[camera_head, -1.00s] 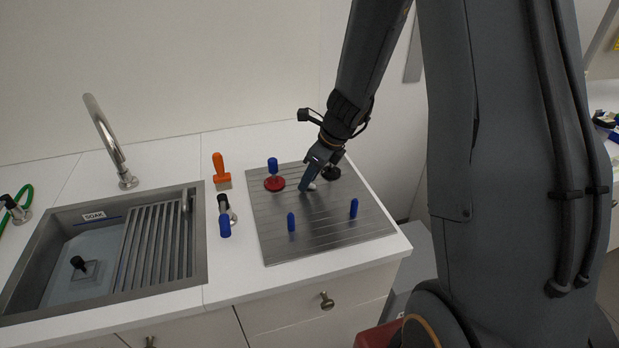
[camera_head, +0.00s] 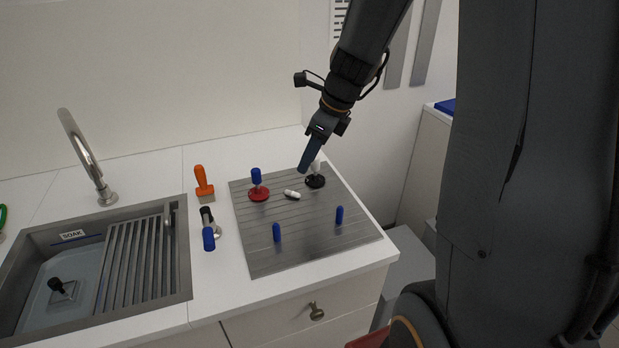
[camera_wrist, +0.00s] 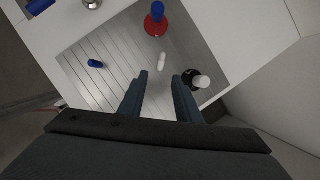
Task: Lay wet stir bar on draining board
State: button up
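A small white stir bar (camera_head: 292,194) lies on the grooved metal draining board (camera_head: 290,245). It sits between a red-based piece and a black-based piece. The wrist view also shows the stir bar (camera_wrist: 161,62), lying beyond my fingertips and touched by neither. My gripper (camera_head: 304,168) is above the back right part of the board, apart from the stir bar. In the wrist view its two fingers (camera_wrist: 160,74) are spread with nothing between them.
Left are an orange-handled brush (camera_head: 203,181) and a sink (camera_head: 182,292) with a tray labelled SOAK.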

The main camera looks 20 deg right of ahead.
jog(key=s+a+f+n+h, duration=0.1)
jog(key=s+a+f+n, duration=0.1)
jog(key=s+n, duration=0.6)
jog(key=s+a+f+n+g+h, duration=0.1)
jog(key=s+n, duration=0.7)
jog(key=n, duration=1)
jog(key=shift+a+f+h, duration=0.35)
jog(key=shift+f+h, duration=0.05)
jog(key=shift+h, duration=0.2)
jog(key=shift+w, duration=0.1)
jog(key=shift+f+g+b, duration=0.4)
jog(key=shift+f+b, duration=0.65)
jog(key=shift+f, duration=0.2)
